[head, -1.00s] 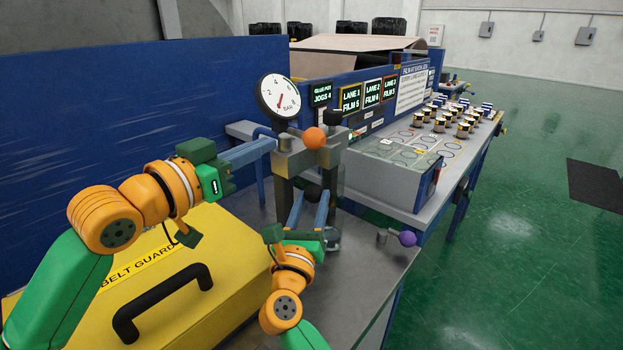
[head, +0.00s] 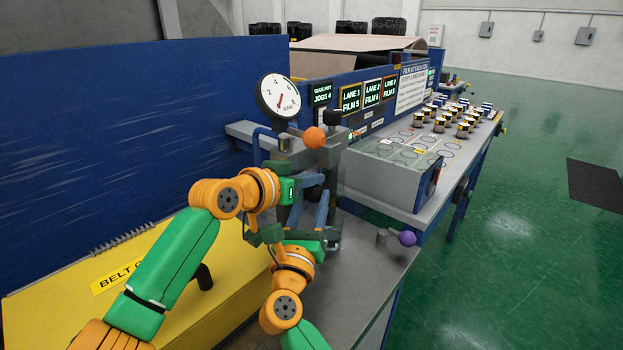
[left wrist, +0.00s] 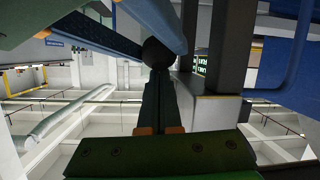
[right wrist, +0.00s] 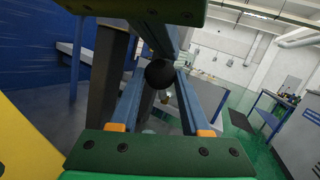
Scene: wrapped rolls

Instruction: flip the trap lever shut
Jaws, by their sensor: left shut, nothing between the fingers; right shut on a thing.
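A black ball knob (right wrist: 160,74) sits between the fingertips of my right gripper (right wrist: 163,72), which is shut on it. The knob also shows in the left wrist view (left wrist: 157,53). I cannot tell from these frames whether it is the trap lever's knob; its stem is hidden. My left gripper (left wrist: 158,70) is shut and empty, its fingertips close by the knob; contact is unclear. In the head view both grippers meet at the grey posts of the fixture, below an orange ball knob (head: 314,138) and a dark ball knob (head: 332,117).
A pressure gauge (head: 278,96) stands above the fixture. The yellow belt guard (head: 60,290) lies under my left arm. A purple ball knob (head: 407,238) sticks out at the bench's right edge. A clear-topped box (head: 390,180) and several small cans stand behind. A blue wall is at left.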

